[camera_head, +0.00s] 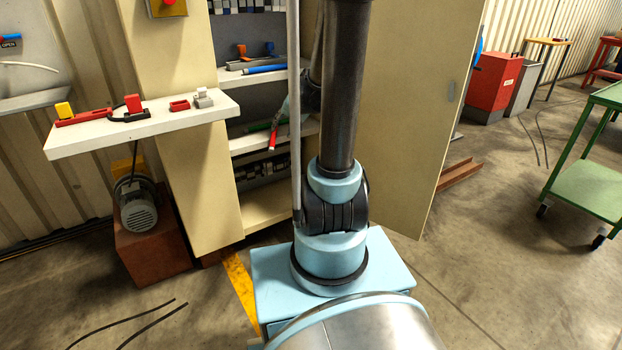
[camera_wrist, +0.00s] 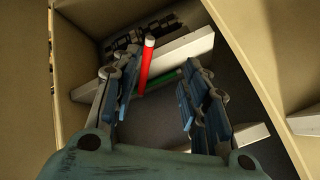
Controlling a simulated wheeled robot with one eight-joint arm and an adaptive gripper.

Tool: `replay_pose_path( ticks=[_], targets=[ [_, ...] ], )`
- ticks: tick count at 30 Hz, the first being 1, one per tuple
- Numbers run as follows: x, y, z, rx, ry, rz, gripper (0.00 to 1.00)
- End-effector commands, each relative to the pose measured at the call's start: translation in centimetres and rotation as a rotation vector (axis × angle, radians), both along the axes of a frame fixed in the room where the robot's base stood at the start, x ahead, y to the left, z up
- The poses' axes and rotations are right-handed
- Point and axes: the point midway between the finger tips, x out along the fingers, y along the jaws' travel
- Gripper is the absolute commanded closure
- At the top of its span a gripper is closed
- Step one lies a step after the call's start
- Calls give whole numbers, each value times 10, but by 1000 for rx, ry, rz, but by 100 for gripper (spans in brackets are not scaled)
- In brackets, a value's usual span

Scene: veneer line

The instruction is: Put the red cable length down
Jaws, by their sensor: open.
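The red cable length (camera_wrist: 147,62) is a short straight rod with a pale end, lying close to the left finger of my gripper (camera_wrist: 157,75) in the wrist view. The fingers are spread wide apart with a gap between them, so my gripper is open. I cannot tell whether the left finger touches the rod. In the head view the red length (camera_head: 272,140) shows at the front of a middle cabinet shelf (camera_head: 250,143). There my gripper is mostly hidden behind my arm and a pale upright post.
A green length (camera_wrist: 166,79) lies beside the red one. A blue length (camera_head: 265,69) lies on the shelf above. The open cabinet door (camera_head: 412,110) stands to the right. A white ledge (camera_head: 150,127) with red and yellow items is at the left.

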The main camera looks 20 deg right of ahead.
Motion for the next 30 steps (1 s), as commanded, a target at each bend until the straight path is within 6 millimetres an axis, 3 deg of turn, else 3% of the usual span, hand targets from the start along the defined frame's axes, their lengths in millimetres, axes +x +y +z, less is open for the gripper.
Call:
replay_pose_path(
  ticks=[14, 30],
  targets=[
    [-133, 7, 5, -179, 162, 137, 59],
    [-274, -12, -21, -378, 348, 258, 59]
  ],
)
